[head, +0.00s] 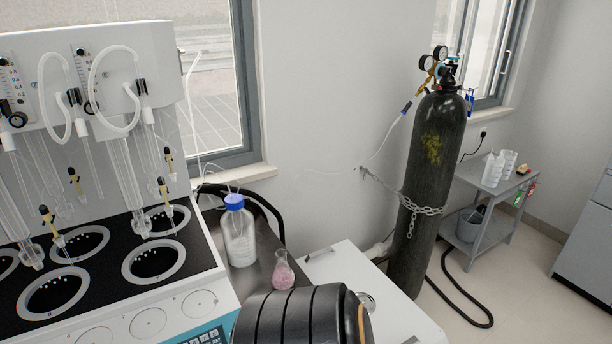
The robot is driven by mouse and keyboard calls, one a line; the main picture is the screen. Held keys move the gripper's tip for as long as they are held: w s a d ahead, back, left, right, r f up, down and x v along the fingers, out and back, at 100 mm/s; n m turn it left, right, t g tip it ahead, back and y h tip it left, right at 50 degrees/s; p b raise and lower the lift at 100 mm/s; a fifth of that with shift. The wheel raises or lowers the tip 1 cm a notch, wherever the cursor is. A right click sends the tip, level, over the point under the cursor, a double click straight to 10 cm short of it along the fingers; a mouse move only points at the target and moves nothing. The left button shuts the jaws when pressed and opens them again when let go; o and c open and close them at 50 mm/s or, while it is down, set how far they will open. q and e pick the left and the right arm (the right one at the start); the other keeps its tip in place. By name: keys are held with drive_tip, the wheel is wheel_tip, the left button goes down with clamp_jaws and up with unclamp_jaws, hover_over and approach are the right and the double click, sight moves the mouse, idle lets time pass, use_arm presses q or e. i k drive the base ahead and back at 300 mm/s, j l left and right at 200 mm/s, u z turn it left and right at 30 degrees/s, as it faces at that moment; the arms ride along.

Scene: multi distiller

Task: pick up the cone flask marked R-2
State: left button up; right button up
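A small cone flask (283,272) with pink contents stands upright on a dark bench top, right of the distiller. Its marking is too small to read, so I cannot tell whether it is R-2. A larger clear bottle with a blue cap (239,232) stands just behind it to the left. Neither of my grippers shows in the head view. A dark ribbed cylinder at the bottom edge hides the surface in front of the flask.
The multi distiller (150,322) with glass tubes and round wells fills the left. A white surface (345,262) lies right of the flask. A chained black gas cylinder (425,190) stands behind it. A grey cart (487,215) stands farther right.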

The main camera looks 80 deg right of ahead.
sight(282, 277)
drive_tip(key=z, duration=2.55)
